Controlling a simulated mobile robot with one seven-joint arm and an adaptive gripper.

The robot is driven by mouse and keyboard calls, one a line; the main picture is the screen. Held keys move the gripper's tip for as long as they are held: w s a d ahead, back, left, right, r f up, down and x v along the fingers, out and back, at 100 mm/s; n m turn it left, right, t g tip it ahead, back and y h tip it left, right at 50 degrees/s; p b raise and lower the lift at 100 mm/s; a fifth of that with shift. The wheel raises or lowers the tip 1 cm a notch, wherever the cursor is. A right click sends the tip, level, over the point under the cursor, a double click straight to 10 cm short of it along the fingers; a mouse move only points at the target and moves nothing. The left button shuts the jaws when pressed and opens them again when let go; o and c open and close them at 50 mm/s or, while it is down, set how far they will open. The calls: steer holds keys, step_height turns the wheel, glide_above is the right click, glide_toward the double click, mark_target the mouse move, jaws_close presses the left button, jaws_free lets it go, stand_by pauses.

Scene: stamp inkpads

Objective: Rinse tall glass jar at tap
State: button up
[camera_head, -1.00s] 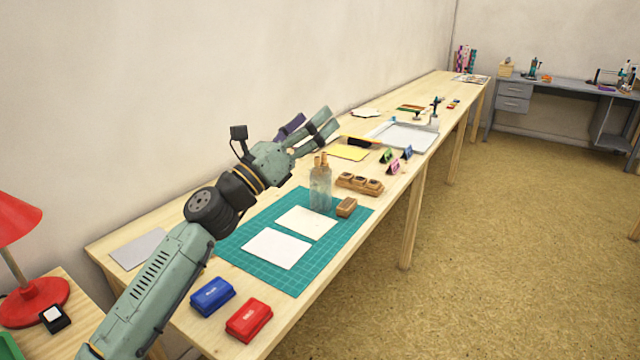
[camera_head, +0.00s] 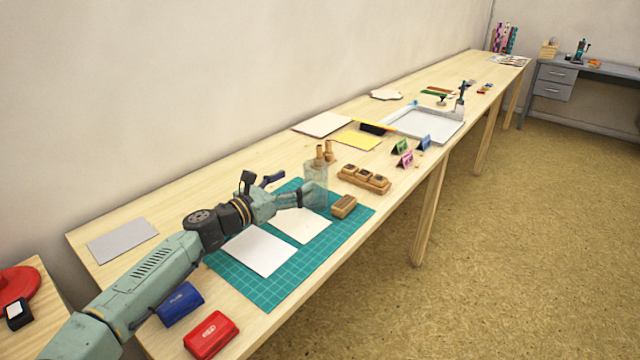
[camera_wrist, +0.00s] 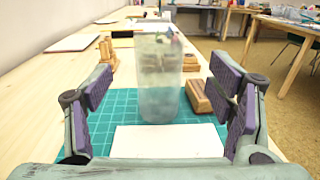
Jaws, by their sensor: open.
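In the wrist view the clear jar (camera_wrist: 158,85) is centred ahead, between the fingers and beyond the white paper. My gripper (camera_head: 290,190) is open and level, close to the jar on its near left side. The wrist view shows both purple-padded fingers (camera_wrist: 165,105) spread wide with nothing held. I see no tap in these frames.
A wooden block (camera_head: 344,207) lies close right of the jar, and a wooden stamp rack (camera_head: 364,179) stands behind it. White paper sheets (camera_head: 258,252) lie on the mat. Blue (camera_head: 180,304) and red (camera_head: 211,335) inkpads sit at the near edge. The back wall bounds the bench's left side.

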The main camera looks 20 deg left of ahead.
mark_target(306, 173)
steer(key=x, duration=0.2)
steer(key=shift+w+d+p, duration=0.2)
steer(key=shift+w+p, duration=0.1)
steer(key=shift+w, duration=0.05)
steer(key=x, duration=0.1)
steer(key=p+x, duration=0.1)
steer(key=x, duration=0.1)
steer(key=p+x, duration=0.1)
steer(key=shift+w+r, duration=0.2)
steer(key=shift+r, duration=0.05)
steer(key=shift+w+d+f, duration=0.1)
steer(key=shift+w+d, duration=0.05)
steer(key=shift+w, duration=0.2)
jaws_close()
stand_by(0.4)
